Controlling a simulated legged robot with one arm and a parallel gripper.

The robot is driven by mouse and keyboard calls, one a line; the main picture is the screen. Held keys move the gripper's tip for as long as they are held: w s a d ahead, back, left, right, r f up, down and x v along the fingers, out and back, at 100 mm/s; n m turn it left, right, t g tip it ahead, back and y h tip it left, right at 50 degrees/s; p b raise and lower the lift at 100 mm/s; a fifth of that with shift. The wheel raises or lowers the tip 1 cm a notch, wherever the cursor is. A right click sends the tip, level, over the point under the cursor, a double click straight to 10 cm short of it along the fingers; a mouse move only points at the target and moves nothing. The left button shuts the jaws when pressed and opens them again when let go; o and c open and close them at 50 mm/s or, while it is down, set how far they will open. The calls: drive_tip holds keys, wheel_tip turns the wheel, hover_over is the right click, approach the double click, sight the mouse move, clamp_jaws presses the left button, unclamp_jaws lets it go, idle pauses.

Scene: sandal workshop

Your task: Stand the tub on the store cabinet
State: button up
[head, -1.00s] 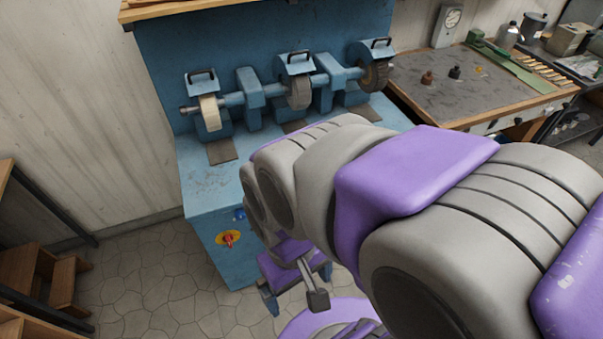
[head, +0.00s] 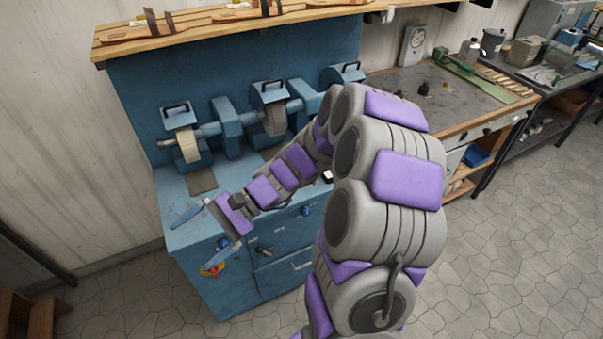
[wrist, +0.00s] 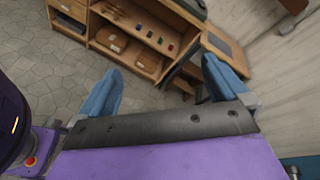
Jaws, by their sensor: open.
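I see nothing that I can make out as the tub in either view. A wooden cabinet (wrist: 118,44) with open shelves shows at the top of the wrist view, with small coloured items and brown pieces on its shelves. I cannot tell whether it is the store cabinet. My gripper (head: 204,237) is open and empty, in front of the left end of the blue grinding bench (head: 177,238). Its two blue fingers stand wide apart in the wrist view (wrist: 160,85), with nothing between them.
Grinding wheels (head: 275,120) stand on the blue bench. A wooden shelf (head: 200,30) with sandal forms hangs above. A workbench (head: 450,90) with tools stands at the right. Wooden steps (head: 35,312) are at lower left. Stone floor (head: 500,270) is clear at lower right.

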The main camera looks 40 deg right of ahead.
drive_tip(key=w+d+f+m+t+h, duration=0.1)
drive_tip(key=w+d+f+m+t, duration=0.1)
drive_tip(key=w+d+m+t, duration=0.35)
drive_tip(key=w+d+f+m+t+h, duration=0.1)
drive_tip(key=w+d+f+m+t, duration=0.15)
drive_tip(key=d, duration=0.65)
drive_tip(key=w+d+f+m+t, duration=0.3)
drive_tip(key=d+m+t, duration=0.2)
drive_tip(key=d, duration=0.2)
drive_tip(key=s+d+f+m+t+h+p, duration=0.15)
drive_tip(key=s+d+f+m+h, duration=0.25)
drive_tip(key=d+f+m+h, duration=0.5)
drive_tip(key=s+d+f+m+t+h, duration=0.3)
drive_tip(key=d+f, duration=0.4)
drive_tip(key=d, duration=0.7)
drive_tip(key=shift+g+h, duration=0.35)
drive_tip(key=shift+h, duration=0.25)
drive_tip(key=w+b, duration=0.2)
drive_tip(key=w, duration=0.9)
drive_tip(key=shift+w+d+r+b, duration=0.1)
drive_tip(key=shift+w+b, duration=0.15)
drive_tip(key=shift+w, duration=0.65)
drive_tip(key=shift+w+d+f+b, duration=0.1)
drive_tip(key=shift+w+d+b, duration=0.1)
drive_tip(key=shift+w, duration=0.75)
drive_tip(key=shift+w+d+r+b, duration=0.1)
drive_tip(key=shift+w+b, duration=0.15)
drive_tip(key=shift+w, duration=0.65)
drive_tip(key=shift+c, duration=0.4)
drive_tip(key=c, duration=1.3)
